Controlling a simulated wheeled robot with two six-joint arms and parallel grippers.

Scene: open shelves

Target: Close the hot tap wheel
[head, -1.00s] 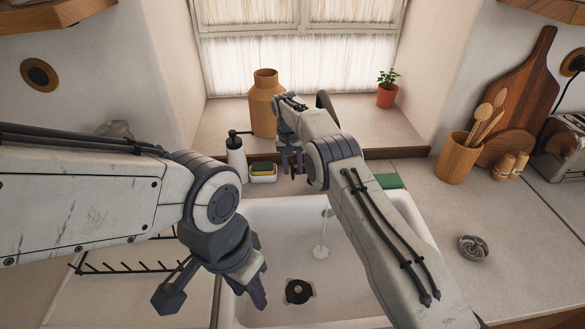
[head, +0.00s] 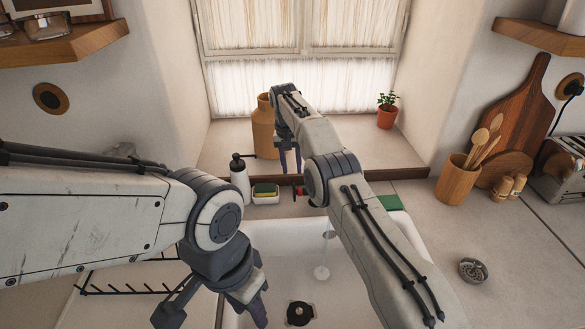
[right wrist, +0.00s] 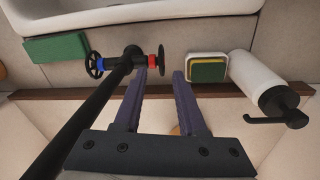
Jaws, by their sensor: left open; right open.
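The hot tap wheel (right wrist: 161,59), a small dark wheel with a red collar, is on the right of the black tap (right wrist: 92,115) in the right wrist view. Its red part (head: 299,190) shows small behind the sink in the head view. My right gripper (right wrist: 160,75) is open and empty. Its fingertips are close to the wheel, which appears just beyond the gap, nearer the left finger; contact cannot be told. My right arm hides most of the tap in the head view. A water stream (head: 324,250) runs into the sink. My left gripper (head: 250,298) is open over the sink's left side.
The blue-marked wheel (right wrist: 96,65) is on the tap's other side. A sponge holder (right wrist: 208,68) and soap bottle (right wrist: 258,80) stand beside the hot wheel. A green cloth (right wrist: 56,48) lies on the other side. A tan jug (head: 263,130) stands on the sill behind my right arm.

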